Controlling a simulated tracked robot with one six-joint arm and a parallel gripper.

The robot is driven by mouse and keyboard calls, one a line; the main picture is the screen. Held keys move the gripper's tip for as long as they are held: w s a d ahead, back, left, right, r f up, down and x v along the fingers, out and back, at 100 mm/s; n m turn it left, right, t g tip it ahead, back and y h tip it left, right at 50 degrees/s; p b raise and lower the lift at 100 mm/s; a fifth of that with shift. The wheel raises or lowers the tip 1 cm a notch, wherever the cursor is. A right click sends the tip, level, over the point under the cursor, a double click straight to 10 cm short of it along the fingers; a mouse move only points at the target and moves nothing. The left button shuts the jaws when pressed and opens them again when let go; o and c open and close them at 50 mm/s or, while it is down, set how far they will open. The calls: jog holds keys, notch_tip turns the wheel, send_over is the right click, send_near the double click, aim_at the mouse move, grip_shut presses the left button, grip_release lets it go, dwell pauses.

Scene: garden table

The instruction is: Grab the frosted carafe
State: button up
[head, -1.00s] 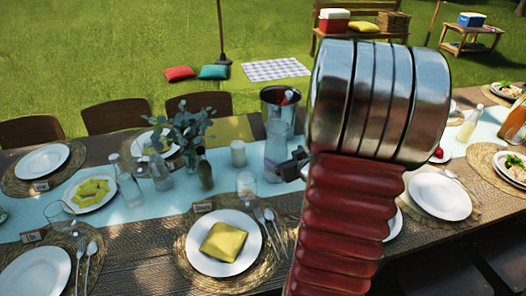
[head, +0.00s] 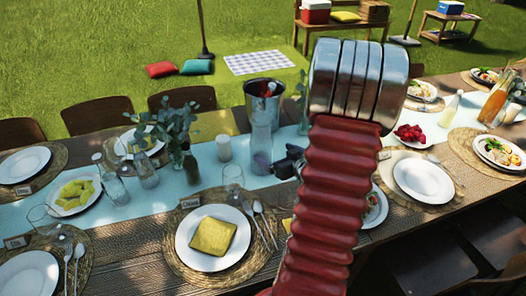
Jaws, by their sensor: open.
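The frosted carafe (head: 261,142) stands upright on the pale blue runner near the middle of the table. It is tall, pale and translucent, with a narrower neck and a darker base. My gripper (head: 282,165) is a small dark shape just right of the carafe's lower part, mostly hidden behind my red arm sleeve. It is open, with nothing visible in it. I cannot tell whether it touches the carafe.
A metal bucket (head: 265,97) stands close behind the carafe. A white candle (head: 224,148) and an empty glass (head: 233,177) are to its left. A leafy vase (head: 170,140) and small bottles stand further left. A plate with a yellow napkin (head: 212,237) lies in front.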

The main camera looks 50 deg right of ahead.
aim_at(267, 149)
jog(key=x, duration=0.5)
jog(key=shift+w+d+f, duration=0.1)
jog(key=shift+w, duration=0.2)
jog(key=shift+w, duration=0.1)
jog(key=shift+x, duration=2.5)
jog(key=shift+f, duration=0.15)
jog(key=shift+c, duration=0.3)
jog(key=c, duration=1.8)
